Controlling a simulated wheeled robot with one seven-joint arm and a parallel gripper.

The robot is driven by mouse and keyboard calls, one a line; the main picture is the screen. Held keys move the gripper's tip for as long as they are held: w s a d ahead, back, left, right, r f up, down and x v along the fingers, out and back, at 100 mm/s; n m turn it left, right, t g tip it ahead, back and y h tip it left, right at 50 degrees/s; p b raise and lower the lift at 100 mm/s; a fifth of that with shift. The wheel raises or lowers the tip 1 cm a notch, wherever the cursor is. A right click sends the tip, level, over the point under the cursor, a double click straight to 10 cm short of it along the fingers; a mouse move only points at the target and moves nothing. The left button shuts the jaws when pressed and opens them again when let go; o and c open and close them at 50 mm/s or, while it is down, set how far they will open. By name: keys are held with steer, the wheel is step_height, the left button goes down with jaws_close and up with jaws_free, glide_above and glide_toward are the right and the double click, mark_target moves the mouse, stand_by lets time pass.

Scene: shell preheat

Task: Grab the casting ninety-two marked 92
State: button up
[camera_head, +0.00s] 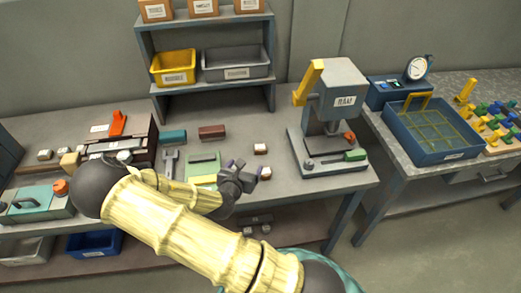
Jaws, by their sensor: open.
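My gripper (247,175) is dark grey and open, low over the middle of the workbench at the end of my yellow arm. Small brown blocks with pale tops lie by it. One block (265,173) is just right of the fingers; I cannot tell whether they touch it. Another block (260,149) lies a little farther back, apart from the gripper. No number 92 is readable on any piece, so I cannot tell which is the casting. My arm hides part of the bench front.
A press (335,105) stands right of the blocks. A shelf with a yellow bin (173,68) and a grey bin (236,64) stands behind. A green mat (203,163) lies left of the gripper. A blue basin (430,130) is on the right table.

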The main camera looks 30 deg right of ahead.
steer(key=p, duration=0.2)
glide_toward(259, 148)
steer(key=x, duration=0.4)
steer(key=shift+w+r, duration=0.1)
steer(key=shift+r, duration=0.25)
steer(key=shift+w+d+f, duration=0.1)
steer(key=p+x, duration=0.1)
steer(key=x, duration=0.3)
steer(key=shift+f, duration=0.15)
steer(key=shift+w+d+f, duration=0.2)
steer(key=shift+d+f, duration=0.05)
steer(key=shift+d, duration=0.05)
steer(key=c, duration=1.1)
